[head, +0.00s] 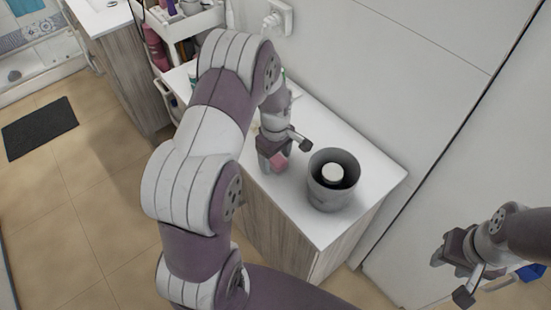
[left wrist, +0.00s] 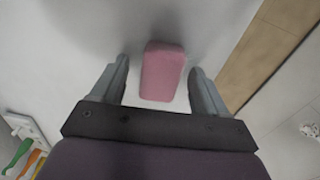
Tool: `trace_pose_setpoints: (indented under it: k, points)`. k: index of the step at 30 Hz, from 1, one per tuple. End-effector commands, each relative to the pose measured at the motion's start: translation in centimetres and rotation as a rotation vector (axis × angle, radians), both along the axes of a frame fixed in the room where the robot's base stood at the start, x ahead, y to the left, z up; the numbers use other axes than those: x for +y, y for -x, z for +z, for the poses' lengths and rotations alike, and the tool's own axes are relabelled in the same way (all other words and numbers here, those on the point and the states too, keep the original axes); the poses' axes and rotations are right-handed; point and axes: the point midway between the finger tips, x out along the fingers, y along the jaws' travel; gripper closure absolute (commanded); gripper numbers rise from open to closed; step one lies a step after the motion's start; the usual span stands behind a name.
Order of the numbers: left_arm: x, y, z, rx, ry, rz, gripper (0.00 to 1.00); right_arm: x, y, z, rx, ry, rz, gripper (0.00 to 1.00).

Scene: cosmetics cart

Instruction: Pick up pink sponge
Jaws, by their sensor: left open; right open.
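The pink sponge (head: 279,162) lies on the white top of a low cabinet (head: 296,197) and is partly hidden by my left gripper in the head view. In the left wrist view the pink sponge (left wrist: 162,71) is between the two fingers, with a gap on each side. My left gripper (left wrist: 160,82) is open, pointing down at the sponge; it also shows in the head view (head: 274,158). My right gripper (head: 452,275) is open and empty at the lower right, away from the cabinet.
A grey round container (head: 333,182) with a white item inside stands on the cabinet right of the sponge. A white cart (head: 193,22) with bottles stands behind, beside the wall. A power outlet (head: 280,15) is on the wall. A dark mat (head: 39,127) lies on the tiled floor.

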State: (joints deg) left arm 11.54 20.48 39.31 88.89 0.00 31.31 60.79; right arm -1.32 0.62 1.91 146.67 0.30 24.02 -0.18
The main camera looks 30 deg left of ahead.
Motion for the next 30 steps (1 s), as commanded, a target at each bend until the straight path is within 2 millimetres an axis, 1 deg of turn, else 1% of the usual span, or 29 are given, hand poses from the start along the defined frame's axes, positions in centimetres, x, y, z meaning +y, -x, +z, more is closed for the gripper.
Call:
trace_pose_setpoints:
  k: [2, 3, 5, 6, 7, 8, 14, 17, 20, 24, 27, 30]
  points:
    - [0.0, 0.0, 0.0, 0.0, 0.0, 0.0, 0.26, 0.0, 0.0, 0.0, 0.0, 0.0, 0.0, 0.57]
    - [0.0, 0.0, 0.0, 0.0, 0.0, 0.0, 0.32, 0.0, 0.0, 0.0, 0.0, 0.0, 0.0, 0.57]
    - [0.0, 0.0, 0.0, 0.0, 0.0, 0.0, 0.52, 0.0, 0.0, 0.0, 0.0, 0.0, 0.0, 0.57]
    - [0.0, 0.0, 0.0, 0.0, 0.0, 0.0, 0.65, 0.0, 0.0, 0.0, 0.0, 0.0, 0.0, 0.57]
    - [0.0, 0.0, 0.0, 0.0, 0.0, 0.0, 0.74, 0.0, 0.0, 0.0, 0.0, 0.0, 0.0, 0.57]
    - [0.0, 0.0, 0.0, 0.0, 0.0, 0.0, 0.81, 0.0, 0.0, 0.0, 0.0, 0.0, 0.0, 0.57]
    - [0.0, 0.0, 0.0, 0.0, 0.0, 0.0, 0.81, 0.0, 0.0, 0.0, 0.0, 0.0, 0.0, 0.57]
    - [0.0, -0.1, 0.5, -0.002, 0.0, 0.0, 0.81, 0.0, 0.0, -0.1, 0.0, 0.0, 0.0, 0.57]
    - [0.0, -0.1, 2.2, -0.006, -0.001, 0.0, 0.81, 0.0, 0.0, -0.4, 0.0, 0.0, 0.0, 0.57]
    - [0.0, -0.2, 5.9, -0.007, -0.001, 0.0, 0.81, 0.0, 0.0, -0.9, 0.0, 0.0, 0.0, 0.57]
    - [0.0, -0.1, 8.1, -0.004, -0.001, 0.0, 0.81, 0.0, 0.0, -1.1, 0.0, 0.0, 0.0, 0.57]
    - [0.0, -0.1, 9.5, -0.002, 0.0, 0.0, 0.81, 0.0, 0.0, -1.2, 0.0, 0.0, 0.0, 0.57]
